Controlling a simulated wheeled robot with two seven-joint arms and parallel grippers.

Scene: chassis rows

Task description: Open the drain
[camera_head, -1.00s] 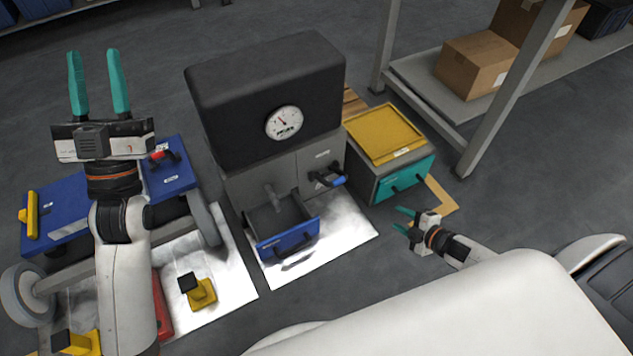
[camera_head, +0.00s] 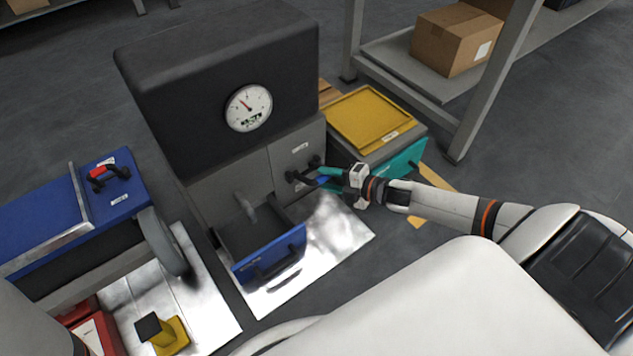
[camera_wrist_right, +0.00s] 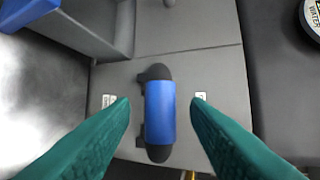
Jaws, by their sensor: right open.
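The dark machine (camera_head: 215,75) has a round gauge (camera_head: 248,108) and grey lower panels. A handle (camera_head: 293,177) with black ends and a blue grip sits on its right lower panel, partly covered by my gripper in the head view. In the right wrist view the blue grip (camera_wrist_right: 160,112) lies between my fingers, with a gap on both sides. My right gripper (camera_head: 328,175) is open at the handle; its teal fingers also show in the wrist view (camera_wrist_right: 160,99). A grey spout (camera_head: 246,207) hangs over the pulled-out blue-fronted drawer (camera_head: 270,256). My left gripper is out of view.
A yellow-topped cabinet (camera_head: 372,122) with a teal front stands right of the machine. A blue cart (camera_head: 45,225) stands left. A shiny sheet (camera_head: 345,225) lies under the drawer. A shelf with a cardboard box (camera_head: 452,40) is at the back right.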

